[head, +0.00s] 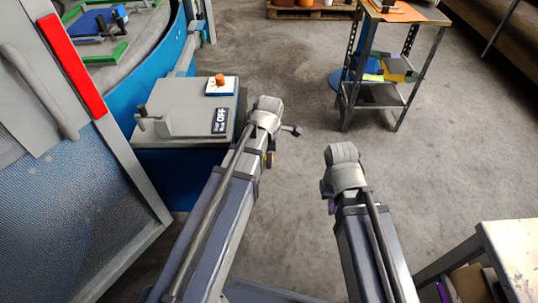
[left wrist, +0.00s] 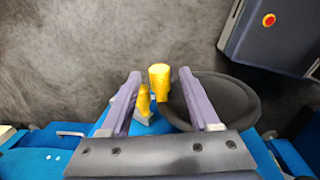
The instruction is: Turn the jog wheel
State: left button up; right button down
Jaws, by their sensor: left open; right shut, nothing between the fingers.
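The jog wheel (left wrist: 225,102) is a dark round disc with a yellow upright handle (left wrist: 160,82), seen in the left wrist view. My left gripper (left wrist: 159,74) is open, with one purple finger on each side of the handle. The handle appears between the fingertips; I cannot tell whether a finger touches it. The right finger overlaps the wheel's left part. In the head view, my left wrist hides most of this area, with a small yellow bit below it. My right gripper (head: 328,204) hangs over the floor, away from the wheel, shut and empty, mostly hidden by its wrist.
A second yellow piece (left wrist: 143,102) on a grey base stands beside the left finger. A grey console (head: 183,108) with an orange knob (head: 219,79) stands left of my left arm. A shelf cart (head: 384,62) is at the back right. Floor is clear ahead.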

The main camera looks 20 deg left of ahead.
pick_arm(q)
jog(key=shift+r, duration=0.1)
jog(key=r+p, duration=0.7)
jog(key=p, duration=0.1)
jog(key=shift+s+d+r, duration=0.15)
jog(key=shift+s+r, duration=0.2)
jog(key=shift+s, duration=0.05)
dwell(0.9)
jog(key=s+d+r+m+p, duration=0.4)
jog(key=s+d+m, duration=0.1)
jog(key=m, duration=0.7)
jog(key=s+d+r+m+g+p, duration=0.1)
jog(key=s+d+r+m+p, duration=0.4)
jog(key=m, duration=0.8)
jog(key=s, duration=0.3)
jog(key=shift+d+y, duration=0.25)
jog(key=shift+y, duration=0.15)
jog(key=shift+s, duration=0.1)
